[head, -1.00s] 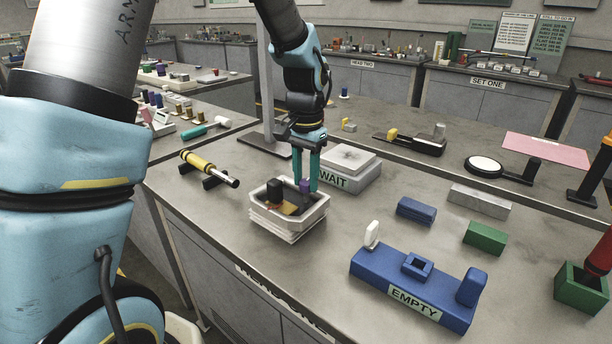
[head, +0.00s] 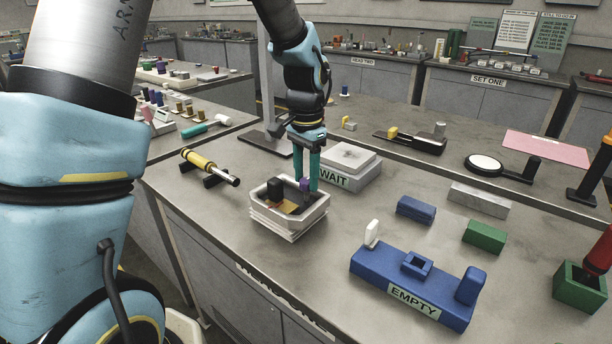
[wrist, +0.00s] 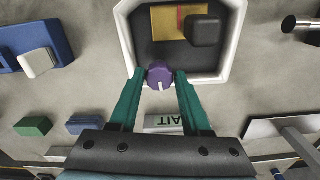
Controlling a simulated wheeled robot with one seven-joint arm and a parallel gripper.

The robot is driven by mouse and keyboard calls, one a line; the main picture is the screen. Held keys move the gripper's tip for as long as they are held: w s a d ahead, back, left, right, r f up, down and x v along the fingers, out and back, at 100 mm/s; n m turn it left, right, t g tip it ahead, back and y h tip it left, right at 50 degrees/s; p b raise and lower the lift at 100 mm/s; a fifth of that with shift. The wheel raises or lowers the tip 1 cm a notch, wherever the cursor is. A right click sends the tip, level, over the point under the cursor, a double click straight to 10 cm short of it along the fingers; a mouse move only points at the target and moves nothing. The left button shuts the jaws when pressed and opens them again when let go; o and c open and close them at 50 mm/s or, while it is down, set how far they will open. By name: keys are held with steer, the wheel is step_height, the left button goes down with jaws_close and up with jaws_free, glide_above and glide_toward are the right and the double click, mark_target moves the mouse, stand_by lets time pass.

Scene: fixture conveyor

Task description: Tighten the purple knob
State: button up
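The purple knob (head: 305,184) stands at the right inner side of a pale, stepped open box (head: 262,217). In the wrist view the knob (wrist: 159,76) shows a white pointer mark toward the picture's bottom. My gripper (head: 307,180) points down from above, its teal fingers on either side of the knob. In the wrist view the gripper (wrist: 160,73) has its fingertips against both sides of the knob, with no clear gap. The knob's base is hidden in the head view.
Inside the box are a black block (head: 275,190) and a yellow-and-red plate (wrist: 172,22). A scale-like box labelled WAIT (head: 350,160) stands close behind. A blue EMPTY fixture (head: 375,268) is at the right front. A yellow cylinder (head: 200,162) lies on supports at left.

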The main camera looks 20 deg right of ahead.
mark_target(306, 181)
steer(key=o, duration=0.3)
step_height(306, 181, up, 11)
steer(key=shift+f+b, duration=0.15)
steer(key=shift+b, duration=0.75)
